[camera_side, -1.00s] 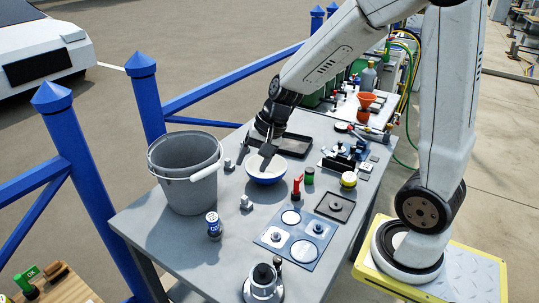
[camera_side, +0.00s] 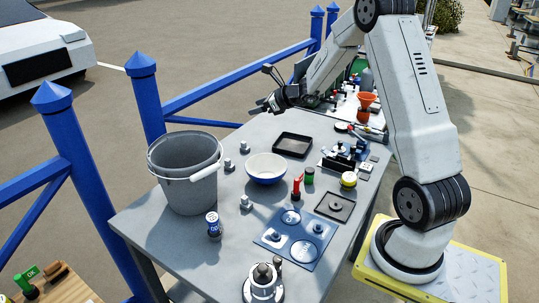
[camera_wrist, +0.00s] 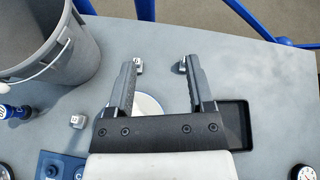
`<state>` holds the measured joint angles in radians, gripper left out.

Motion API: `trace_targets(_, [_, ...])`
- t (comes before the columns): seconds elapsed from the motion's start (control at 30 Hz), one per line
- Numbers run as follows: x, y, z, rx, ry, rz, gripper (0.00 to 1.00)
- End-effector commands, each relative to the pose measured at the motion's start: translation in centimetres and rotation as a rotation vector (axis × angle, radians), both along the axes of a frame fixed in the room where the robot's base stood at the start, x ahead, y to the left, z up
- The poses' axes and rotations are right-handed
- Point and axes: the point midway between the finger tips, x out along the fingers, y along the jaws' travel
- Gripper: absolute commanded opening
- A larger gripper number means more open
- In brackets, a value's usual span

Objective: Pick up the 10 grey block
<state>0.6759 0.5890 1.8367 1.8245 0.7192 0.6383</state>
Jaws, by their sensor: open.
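Three small grey blocks with knobbed tops stand on the grey table. One block (camera_side: 228,165) is beside the bucket, one (camera_side: 244,148) is a little farther back, and one (camera_side: 245,202) is nearer the front. In the wrist view the front block (camera_wrist: 77,121) lies left of my gripper, and the other two, the left block (camera_wrist: 138,67) and the right block (camera_wrist: 181,68), show near the fingertips. Their markings are too small to read, so I cannot tell which is 10. My gripper (camera_side: 262,90) is open and empty, raised above the table's far side; it also shows in the wrist view (camera_wrist: 161,64).
A grey bucket (camera_side: 170,165) stands left of the blocks. A white-blue bowl (camera_side: 266,167) and a black tray (camera_side: 293,145) lie to their right. A blue can (camera_side: 213,225), blue mat (camera_side: 271,243) and red-handled item (camera_side: 297,187) stand nearer the front.

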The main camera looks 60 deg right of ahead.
Motion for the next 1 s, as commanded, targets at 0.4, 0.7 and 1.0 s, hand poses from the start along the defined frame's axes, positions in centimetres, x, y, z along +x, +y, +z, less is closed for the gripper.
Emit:
trace_targets(0.4, [0.0,-5.4,-7.1,0.156,-0.071,-0.212,0.68])
trace_targets(0.7, [0.0,-5.3,-14.4,0.151,-0.075,-0.209,0.68])
trace_targets(1.0, [0.1,-5.4,-16.3,0.148,-0.077,-0.208,0.68])
